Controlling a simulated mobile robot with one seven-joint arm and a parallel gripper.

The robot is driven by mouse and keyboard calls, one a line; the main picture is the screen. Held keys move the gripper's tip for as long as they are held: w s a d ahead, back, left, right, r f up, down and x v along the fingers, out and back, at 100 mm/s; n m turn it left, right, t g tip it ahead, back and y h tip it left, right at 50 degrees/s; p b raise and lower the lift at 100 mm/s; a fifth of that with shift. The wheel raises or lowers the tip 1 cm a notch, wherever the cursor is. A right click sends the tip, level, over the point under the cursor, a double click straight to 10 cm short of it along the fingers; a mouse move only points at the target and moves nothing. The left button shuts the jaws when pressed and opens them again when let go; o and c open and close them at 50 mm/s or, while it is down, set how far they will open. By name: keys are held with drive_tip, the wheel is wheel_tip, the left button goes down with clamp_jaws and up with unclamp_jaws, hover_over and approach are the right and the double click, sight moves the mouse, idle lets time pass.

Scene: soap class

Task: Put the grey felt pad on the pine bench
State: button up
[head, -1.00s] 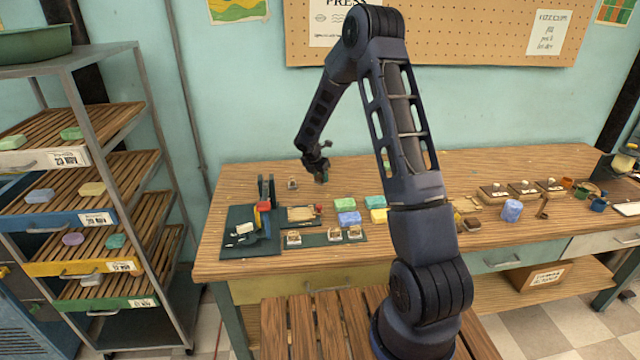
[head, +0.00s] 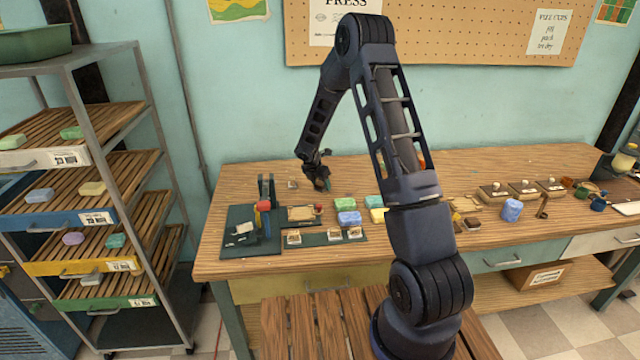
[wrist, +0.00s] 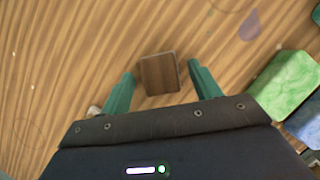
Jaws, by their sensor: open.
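My gripper (head: 322,183) is open and empty above the back left part of the long wood-topped bench (head: 470,240). In the wrist view, the gripper (wrist: 160,69) points down, with a small square brown block (wrist: 158,74) showing between its green fingers. The block has a greyish edge and seems to lie on the bench top. A small block (head: 292,184), probably the same one, lies left of the gripper in the head view. I cannot clearly make out a grey felt pad. A slatted wooden surface (head: 310,335) is at the bottom front.
Green (head: 345,204) and blue (head: 349,218) soap bars lie right of the gripper. A dark green mat (head: 235,250) with a red-topped press (head: 263,205) is front left. A rack (head: 150,200) of soap trays stands left. Bare bench top lies behind the soaps.

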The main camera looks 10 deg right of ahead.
drive_tip(key=v, duration=1.2)
drive_tip(key=s+d+r+m, duration=0.3)
drive_tip(key=s+r, duration=0.1)
drive_tip(key=r, duration=0.2)
drive_tip(key=s+d+r+m, duration=0.4)
drive_tip(key=r, duration=0.3)
drive_tip(key=s+d+r+m, duration=0.3)
drive_tip(key=s+r+m, duration=0.1)
drive_tip(key=s, duration=0.3)
drive_tip(key=s+d+r+m+y, duration=0.1)
drive_tip(key=s+d+r+m, duration=0.1)
drive_tip(key=s+r+m, duration=0.45)
drive_tip(key=s+d+r+m, duration=0.2)
drive_tip(key=s+d+m, duration=0.1)
drive_tip(key=s, duration=0.6)
drive_tip(key=s+m+t+y, duration=0.1)
drive_tip(key=s+m, duration=0.5)
drive_tip(key=s, duration=0.6)
drive_tip(key=shift+d+y, duration=0.4)
drive_tip(key=shift+y, duration=0.2)
